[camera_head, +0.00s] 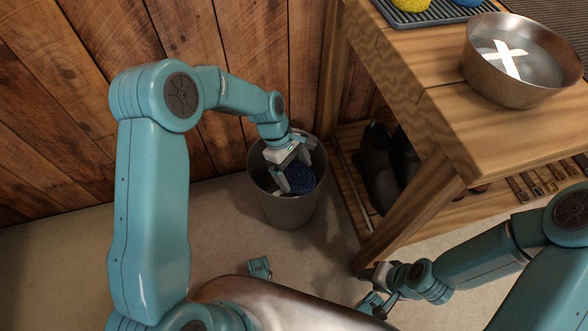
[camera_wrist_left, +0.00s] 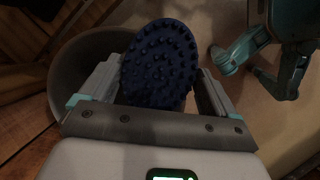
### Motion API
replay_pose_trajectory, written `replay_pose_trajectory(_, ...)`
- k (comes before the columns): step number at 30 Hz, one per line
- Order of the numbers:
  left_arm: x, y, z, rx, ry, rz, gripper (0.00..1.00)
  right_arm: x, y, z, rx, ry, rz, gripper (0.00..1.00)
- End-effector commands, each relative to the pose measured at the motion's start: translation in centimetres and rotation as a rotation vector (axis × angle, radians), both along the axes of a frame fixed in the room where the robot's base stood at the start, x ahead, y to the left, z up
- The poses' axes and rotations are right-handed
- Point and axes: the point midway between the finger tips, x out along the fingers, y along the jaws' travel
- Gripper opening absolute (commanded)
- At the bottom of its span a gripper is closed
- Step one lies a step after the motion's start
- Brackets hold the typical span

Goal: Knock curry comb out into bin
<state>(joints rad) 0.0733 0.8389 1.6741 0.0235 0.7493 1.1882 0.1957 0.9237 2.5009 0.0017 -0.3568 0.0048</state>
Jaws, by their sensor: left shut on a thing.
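The curry comb (camera_head: 301,179) is a dark blue oval with rounded nubs. My left gripper (camera_head: 296,172) is shut on it and holds it at the mouth of the grey bin (camera_head: 288,212), which stands on the floor by the wood wall. In the left wrist view, the comb (camera_wrist_left: 160,62) is between the two fingers, nubbed face toward the camera, and the bin (camera_wrist_left: 75,65) shows behind it at the left. The bin's inside is mostly hidden by my gripper and the comb. My right gripper (camera_head: 378,290) is low by the bench's front leg; its jaw opening is unclear.
A wooden bench (camera_head: 450,90) stands right of the bin, its leg close by. On it are a metal bowl (camera_head: 520,62) with a white cross inside and a dark ribbed mat (camera_head: 436,16) with yellow and blue things. Dark boots (camera_head: 378,172) stand on the lower shelf.

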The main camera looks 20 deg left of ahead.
Motion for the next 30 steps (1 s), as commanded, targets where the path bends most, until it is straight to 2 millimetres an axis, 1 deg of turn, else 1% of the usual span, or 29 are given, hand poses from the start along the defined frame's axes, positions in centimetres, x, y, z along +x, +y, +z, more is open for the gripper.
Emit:
replay_pose_trajectory(5, 0.0, 0.0, -0.2, 0.000, 0.001, 0.000, 0.45, 0.0, 0.0, -0.2, 0.000, 0.001, 0.000, 0.43)
replay_pose_trajectory(8, 0.0, 0.0, -0.7, 0.000, 0.002, -0.001, 0.45, 0.0, 0.0, -0.6, 0.000, 0.001, 0.000, 0.43)
replay_pose_trajectory(11, -0.1, 0.0, -2.1, 0.000, 0.003, 0.000, 0.45, 0.0, 0.0, -1.5, 0.000, 0.001, 0.000, 0.43)
replay_pose_trajectory(17, -0.1, 0.0, -6.3, 0.000, 0.003, 0.000, 0.45, 0.0, 0.0, -4.0, 0.000, 0.001, 0.000, 0.43)
replay_pose_trajectory(18, 0.0, 0.0, -6.3, -0.001, 0.002, 0.001, 0.38, 0.0, 0.0, -3.9, 0.000, 0.001, -0.001, 0.43)
replay_pose_trajectory(19, 0.0, 0.0, -5.8, 0.000, 0.000, 0.000, 0.38, 0.0, 0.0, -3.5, 0.000, 0.001, -0.001, 0.43)
replay_pose_trajectory(23, 0.0, 0.0, -4.9, 0.000, 0.001, 0.000, 0.38, 0.0, 0.0, -2.6, 0.000, 0.000, 0.000, 0.43)
replay_pose_trajectory(30, 0.0, 0.0, -0.9, 0.000, 0.000, 0.000, 0.38, 0.0, 0.0, 0.7, 0.000, 0.000, 0.000, 0.43)
